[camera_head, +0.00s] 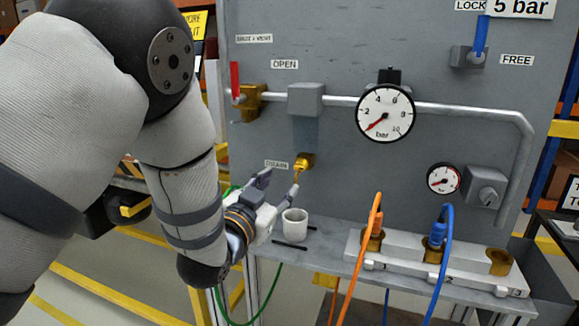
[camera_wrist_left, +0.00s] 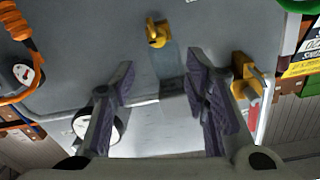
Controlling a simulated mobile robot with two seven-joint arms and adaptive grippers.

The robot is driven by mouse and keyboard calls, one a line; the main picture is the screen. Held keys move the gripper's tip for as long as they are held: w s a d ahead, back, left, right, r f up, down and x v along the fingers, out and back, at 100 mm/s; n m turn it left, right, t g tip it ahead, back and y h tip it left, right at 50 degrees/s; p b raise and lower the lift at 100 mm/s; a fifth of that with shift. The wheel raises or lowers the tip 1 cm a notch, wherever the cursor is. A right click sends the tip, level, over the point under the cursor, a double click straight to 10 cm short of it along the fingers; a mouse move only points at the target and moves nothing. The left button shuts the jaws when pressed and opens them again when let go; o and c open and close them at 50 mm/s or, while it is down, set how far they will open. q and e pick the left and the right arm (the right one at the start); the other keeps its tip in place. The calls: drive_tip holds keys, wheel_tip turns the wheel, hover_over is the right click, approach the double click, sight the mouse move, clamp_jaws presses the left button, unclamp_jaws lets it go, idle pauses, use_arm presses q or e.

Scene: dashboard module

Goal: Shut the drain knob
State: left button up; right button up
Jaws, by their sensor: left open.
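The brass drain knob (camera_head: 304,161) sticks out of the grey panel beside a small label, low on the panel's left half. It also shows at the upper middle of the left wrist view (camera_wrist_left: 156,34). My left gripper (camera_head: 281,184) is open and empty, in front of and slightly below the knob in the head view. I see no contact with the knob. My right gripper is not in view.
A white cup (camera_head: 294,224) stands on the ledge just below my left gripper. A brass valve with a red lever (camera_head: 236,82) is higher up on the left. A large gauge (camera_head: 385,113) sits on the pipe. Orange (camera_head: 362,245) and blue (camera_head: 444,255) hoses rise from the manifold on the right.

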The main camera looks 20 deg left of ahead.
sight(299, 167)
use_arm(q)
drive_tip(key=w, duration=0.3)
drive_tip(key=w+b, duration=0.1)
drive_tip(key=w, duration=0.2)
drive_tip(key=w+d, duration=0.1)
drive_tip(key=w, duration=0.2)
drive_tip(key=shift+w+f, duration=0.15)
drive_tip(key=shift+f, duration=0.25)
drive_tip(key=shift+w+r, duration=0.2)
drive_tip(key=shift+w, duration=0.35)
clamp_jaws()
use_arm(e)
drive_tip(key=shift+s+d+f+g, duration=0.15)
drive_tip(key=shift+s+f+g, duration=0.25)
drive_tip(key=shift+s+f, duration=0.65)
